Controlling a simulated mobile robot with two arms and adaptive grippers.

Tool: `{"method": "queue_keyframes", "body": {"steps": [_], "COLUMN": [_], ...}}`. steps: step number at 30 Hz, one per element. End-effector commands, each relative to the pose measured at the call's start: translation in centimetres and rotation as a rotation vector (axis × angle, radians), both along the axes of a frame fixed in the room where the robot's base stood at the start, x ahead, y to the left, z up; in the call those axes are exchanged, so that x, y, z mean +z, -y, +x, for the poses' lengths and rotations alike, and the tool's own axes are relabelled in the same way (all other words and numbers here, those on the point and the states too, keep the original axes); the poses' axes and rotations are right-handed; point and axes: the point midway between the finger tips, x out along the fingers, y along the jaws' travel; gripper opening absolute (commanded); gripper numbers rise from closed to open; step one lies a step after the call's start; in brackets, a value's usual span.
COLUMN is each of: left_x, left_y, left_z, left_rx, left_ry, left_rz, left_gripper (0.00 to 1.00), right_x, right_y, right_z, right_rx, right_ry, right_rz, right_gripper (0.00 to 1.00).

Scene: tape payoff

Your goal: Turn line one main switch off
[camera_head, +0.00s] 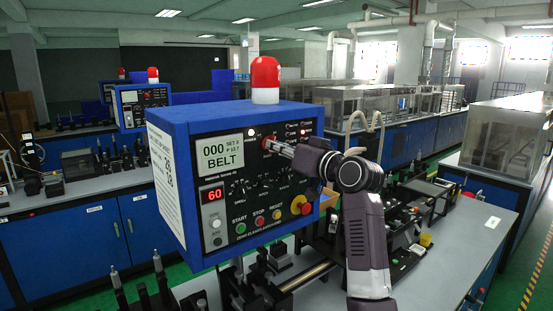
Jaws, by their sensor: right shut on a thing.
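A blue control box (170,125) stands at the centre. Its front panel has a display reading "000 BELT" (220,153), a red "60" readout (212,195), START, STOP and RESET buttons (259,222) and a red emergency knob (301,205). My right gripper (274,145) comes in from the right and points at the panel's upper middle. It is shut on a small knob there, seemingly the main switch, which the fingers mostly hide. Its label and position cannot be read. My left gripper is not in view.
A red beacon (265,75) stands on top of the box. Machine parts lie on the grey bench (440,275) below and to the right. A similar blue box (128,110) stands behind on the left. A glass-covered station (510,135) is at the right.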

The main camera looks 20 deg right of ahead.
Motion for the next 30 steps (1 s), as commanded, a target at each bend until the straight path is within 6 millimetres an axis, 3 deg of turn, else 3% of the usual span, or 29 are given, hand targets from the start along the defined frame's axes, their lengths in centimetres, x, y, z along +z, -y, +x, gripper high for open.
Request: {"method": "queue_keyframes", "body": {"steps": [3, 12, 30], "left_x": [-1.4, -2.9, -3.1], "left_y": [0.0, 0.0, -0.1], "left_z": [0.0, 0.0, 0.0], "left_rx": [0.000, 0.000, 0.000], "left_ry": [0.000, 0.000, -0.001], "left_rz": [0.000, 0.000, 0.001], "left_gripper": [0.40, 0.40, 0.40], "right_x": [-0.5, -0.3, 0.0], "right_y": [0.2, 0.2, 0.1], "right_z": [0.0, 0.0, 0.0], "right_rx": [-0.003, -0.003, -0.001], "right_ry": [0.037, 0.134, 0.308], "right_rz": [-0.111, -0.378, -0.857], "right_gripper": [0.00, 0.00, 0.00]}}
